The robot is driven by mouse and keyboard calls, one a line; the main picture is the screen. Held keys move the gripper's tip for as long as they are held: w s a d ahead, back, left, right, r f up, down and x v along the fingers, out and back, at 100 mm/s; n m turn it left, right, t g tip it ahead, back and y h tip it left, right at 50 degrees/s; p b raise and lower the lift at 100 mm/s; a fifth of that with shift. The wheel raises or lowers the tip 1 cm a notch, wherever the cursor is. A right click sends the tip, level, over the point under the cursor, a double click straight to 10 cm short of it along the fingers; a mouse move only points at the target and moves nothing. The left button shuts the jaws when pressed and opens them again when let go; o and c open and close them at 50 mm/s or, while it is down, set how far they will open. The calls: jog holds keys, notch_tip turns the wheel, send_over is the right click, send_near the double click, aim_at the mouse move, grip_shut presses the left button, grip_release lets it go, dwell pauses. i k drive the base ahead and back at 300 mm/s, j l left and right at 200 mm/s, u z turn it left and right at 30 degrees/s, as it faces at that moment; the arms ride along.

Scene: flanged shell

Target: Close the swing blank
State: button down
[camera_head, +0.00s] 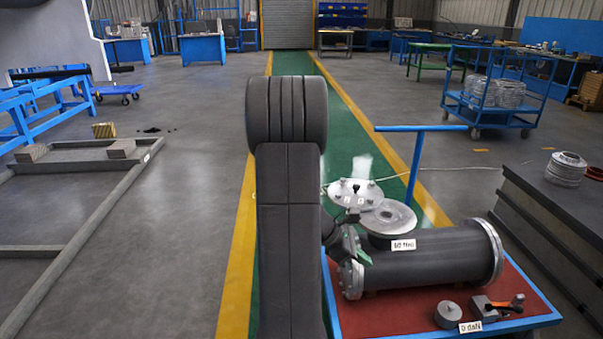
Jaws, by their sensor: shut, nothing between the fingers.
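The swing blank (355,191) is a round silver disc with bolt holes and a dark knob on top. It lies flat behind and left of the shell's top nozzle flange (389,217), whose upper face shows largely uncovered. In this view the disc's edge meets the flange's far left edge; I cannot tell if they touch. The dark shell (430,258) lies on its side with a silver flange at each end. My gripper (362,258) is shut and empty, low at the shell's left end, left of the nozzle and in front of the blank. My arm hides part of it.
The shell rests on a red-topped blue cart (385,318) with a tall blue handle (417,155). A round weight (448,314) and an orange-handled tool (497,306) lie in front. A dark stack (550,215) bounds the right.

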aim_at(356, 192)
jog(key=i+j, duration=0.3)
jog(key=j, duration=0.15)
jog(key=i+j, duration=0.35)
jog(key=i+j+z, duration=0.1)
jog(key=i+j, duration=0.2)
jog(key=j, duration=0.25)
jog(key=i+l, duration=0.3)
jog(key=i, duration=0.15)
jog(key=i+l, duration=0.25)
jog(key=i, duration=0.25)
